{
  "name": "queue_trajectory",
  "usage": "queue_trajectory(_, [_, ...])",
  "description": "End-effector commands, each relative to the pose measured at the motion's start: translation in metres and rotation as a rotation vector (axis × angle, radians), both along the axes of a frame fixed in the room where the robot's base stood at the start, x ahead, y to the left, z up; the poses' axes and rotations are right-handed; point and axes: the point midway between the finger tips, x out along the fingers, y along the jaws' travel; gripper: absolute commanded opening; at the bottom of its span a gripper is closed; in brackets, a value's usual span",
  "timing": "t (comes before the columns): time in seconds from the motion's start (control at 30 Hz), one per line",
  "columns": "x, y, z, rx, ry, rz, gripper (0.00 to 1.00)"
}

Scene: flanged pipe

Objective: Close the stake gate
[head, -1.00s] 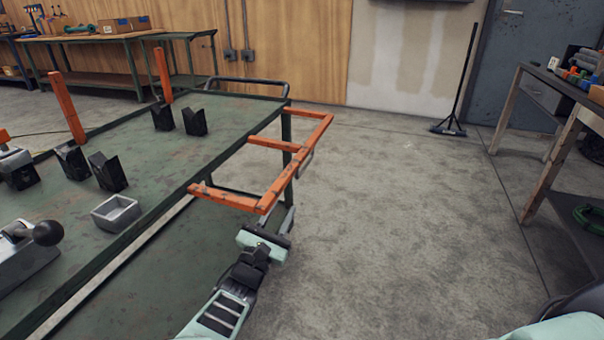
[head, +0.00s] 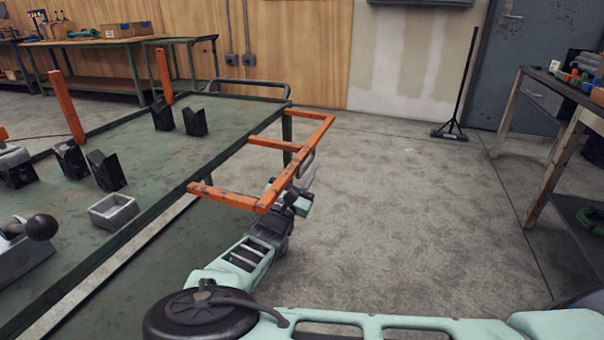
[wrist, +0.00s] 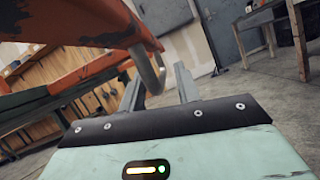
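The stake gate (head: 292,165) is an orange, worn frame at the right edge of a green cart. It juts out sideways past the deck, roughly level. A grey curved handle (wrist: 150,72) hangs from its outer bar in the wrist view. My gripper (head: 305,178) is beside and a little below that outer bar. Its two fingers (wrist: 160,88) are apart in the wrist view, and the handle shows between them. I cannot tell whether a finger touches it. The handle is mostly hidden behind my gripper in the head view.
The green cart deck (head: 160,155) carries black V-blocks (head: 105,170), a grey open box (head: 114,211) and upright orange stakes (head: 66,107). Open concrete floor (head: 400,220) lies right of the gate. A workbench (head: 545,115) stands at the right, and a broom (head: 458,90) by the wall.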

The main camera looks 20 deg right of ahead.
Motion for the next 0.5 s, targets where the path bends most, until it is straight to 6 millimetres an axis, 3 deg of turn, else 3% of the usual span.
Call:
queue_trajectory(0.07, [-0.0001,0.0002,-0.0001,0.0,0.0,0.0,0.3])
queue_trajectory(0.17, [-0.0002,0.0003,-0.0001,0.0,0.0,0.0,0.02])
queue_trajectory(0.5, [-0.0009,-0.0005,0.0044,-0.012,0.009,-0.001,0.0])
